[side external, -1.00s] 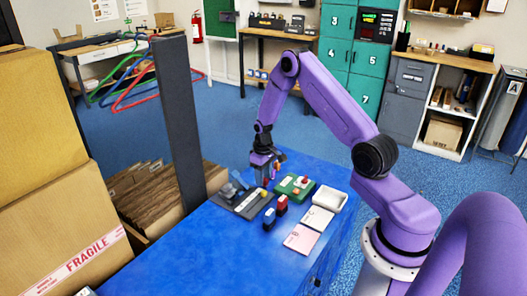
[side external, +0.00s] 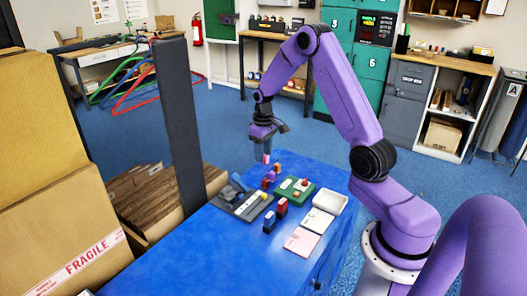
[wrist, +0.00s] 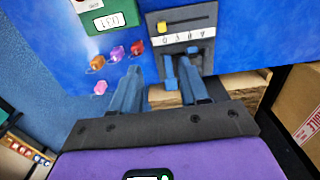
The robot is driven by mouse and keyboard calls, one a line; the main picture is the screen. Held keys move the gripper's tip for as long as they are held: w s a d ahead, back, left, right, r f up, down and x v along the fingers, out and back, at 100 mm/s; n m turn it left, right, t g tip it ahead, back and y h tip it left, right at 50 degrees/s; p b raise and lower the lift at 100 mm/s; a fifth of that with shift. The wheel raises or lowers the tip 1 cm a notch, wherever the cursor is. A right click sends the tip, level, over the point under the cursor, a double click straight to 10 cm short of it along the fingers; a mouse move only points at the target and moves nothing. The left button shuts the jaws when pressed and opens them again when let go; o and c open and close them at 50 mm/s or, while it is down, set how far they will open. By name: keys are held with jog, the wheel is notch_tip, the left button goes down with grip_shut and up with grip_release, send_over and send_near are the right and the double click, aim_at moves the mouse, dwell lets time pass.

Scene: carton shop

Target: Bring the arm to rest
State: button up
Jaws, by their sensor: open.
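My gripper (side external: 265,150) hangs fingers-down above the far end of the blue table (side external: 165,255). In the wrist view its two fingers (wrist: 158,68) stand apart, with nothing held between them. Below it lie small coloured pieces: an orange one (wrist: 97,62), a purple one (wrist: 117,53), a red one (wrist: 137,47) and a pink one (wrist: 100,88). That finger partly overlaps the panel's lower part in view.
A dark post (side external: 180,125) and cartons (side external: 50,200) stand left. The table's near left is clear.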

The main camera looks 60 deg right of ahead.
jog(key=s+a+r+n, duration=0.2)
jog(key=s+a+r, duration=0.1)
jog(key=a, duration=0.4)
jog(key=s+a+r+n, duration=0.2)
jog(key=s+a+r, duration=0.1)
jog(key=a, duration=0.3)
jog(key=s+a+r+n, duration=0.2)
jog(key=s+a+r, duration=0.1)
jog(key=a, duration=0.4)
jog(key=s+a+r+n, duration=0.2)
jog(key=s+n, duration=0.1)
jog(key=s, duration=0.8)
jog(key=s+a+r+n, duration=0.1)
jog(key=s+a+n, duration=0.2)
jog(key=s, duration=0.9)
jog(key=shift+r+n, duration=0.3)
jog(key=shift+r, duration=0.1)
